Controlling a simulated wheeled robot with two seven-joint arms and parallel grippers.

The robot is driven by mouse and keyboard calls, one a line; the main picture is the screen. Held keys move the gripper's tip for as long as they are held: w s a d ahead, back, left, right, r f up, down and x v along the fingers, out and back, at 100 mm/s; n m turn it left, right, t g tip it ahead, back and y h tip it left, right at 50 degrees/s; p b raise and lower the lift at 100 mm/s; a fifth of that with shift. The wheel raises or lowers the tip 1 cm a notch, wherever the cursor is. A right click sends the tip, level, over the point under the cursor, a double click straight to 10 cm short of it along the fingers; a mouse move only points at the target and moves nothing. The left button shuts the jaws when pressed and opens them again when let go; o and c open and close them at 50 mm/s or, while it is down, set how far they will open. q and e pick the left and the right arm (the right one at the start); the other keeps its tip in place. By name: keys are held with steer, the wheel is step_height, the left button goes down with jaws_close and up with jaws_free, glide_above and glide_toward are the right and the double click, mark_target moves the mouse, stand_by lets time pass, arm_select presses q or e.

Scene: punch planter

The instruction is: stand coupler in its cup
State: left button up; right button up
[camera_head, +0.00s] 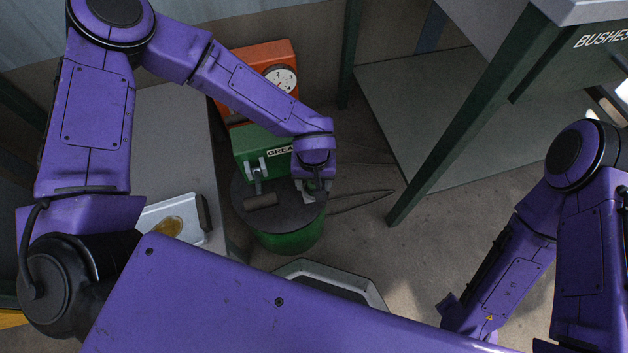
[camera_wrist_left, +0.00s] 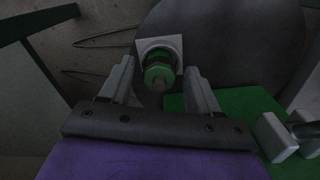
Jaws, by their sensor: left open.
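The coupler (camera_wrist_left: 159,75), a short green cylinder with a small stub, sits inside a pale square cup (camera_wrist_left: 174,45) in the left wrist view. It looks roughly upright, seen from its end; how deep it sits is unclear. My left gripper (camera_wrist_left: 160,67) is open, with one finger on each side of the coupler and visible gaps to it. In the head view my left gripper (camera_head: 314,186) is low over the dark drum lid (camera_head: 284,219), at the pale cup (camera_head: 308,198). The coupler is hidden there by my gripper. My right gripper is out of view.
A green box (camera_head: 261,150) lettered "GREA" and an orange unit with a dial (camera_head: 281,78) stand behind. A tray (camera_head: 178,222) is on the left bench. A green table leg (camera_head: 440,155) rises to the right.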

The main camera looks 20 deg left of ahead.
mark_target(314, 184)
arm_select(q)
step_height(314, 184, up, 12)
steer(key=p, duration=0.4)
steer(key=shift+f, duration=0.2)
